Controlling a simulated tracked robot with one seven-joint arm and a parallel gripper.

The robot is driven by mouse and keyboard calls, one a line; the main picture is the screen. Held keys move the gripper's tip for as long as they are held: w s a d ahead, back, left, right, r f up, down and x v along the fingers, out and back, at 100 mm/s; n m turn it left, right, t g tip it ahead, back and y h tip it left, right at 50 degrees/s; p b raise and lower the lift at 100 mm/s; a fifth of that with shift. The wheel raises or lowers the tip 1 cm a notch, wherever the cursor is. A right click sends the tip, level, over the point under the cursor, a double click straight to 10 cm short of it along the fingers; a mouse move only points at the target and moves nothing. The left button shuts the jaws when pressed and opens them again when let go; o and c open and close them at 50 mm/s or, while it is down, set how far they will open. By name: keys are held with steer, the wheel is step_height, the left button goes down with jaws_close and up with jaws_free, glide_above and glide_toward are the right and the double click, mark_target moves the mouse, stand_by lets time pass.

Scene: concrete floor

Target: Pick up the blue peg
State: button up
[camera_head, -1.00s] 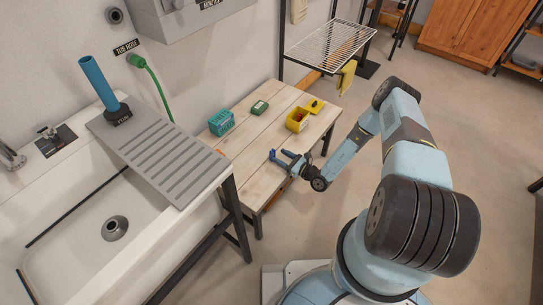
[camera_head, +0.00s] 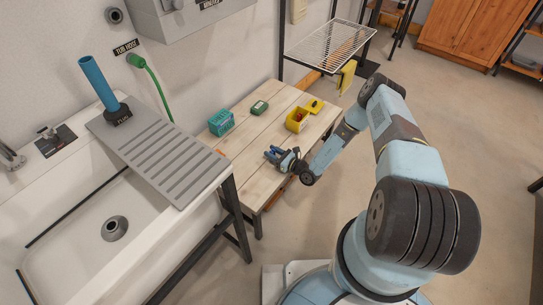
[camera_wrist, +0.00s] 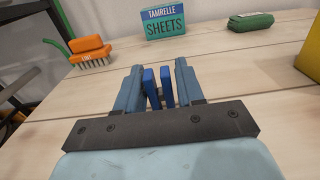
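The blue peg (camera_wrist: 167,86) is a small clothes peg with two dark blue legs. In the wrist view it stands between the fingers of my gripper (camera_wrist: 158,78), just short of their tips. The two pale blue-grey fingers are drawn in close on either side of it, with no clear gap. In the head view my gripper (camera_head: 272,155) is low over the front part of the wooden table (camera_head: 248,178). The peg's lower part is partly hidden, and I cannot tell whether it touches the tabletop.
A yellow bin (camera_head: 297,120) stands to the right. The sink (camera_head: 95,215) with its ribbed drainboard (camera_head: 165,160) lies left of the table.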

steer(key=c, duration=0.6)
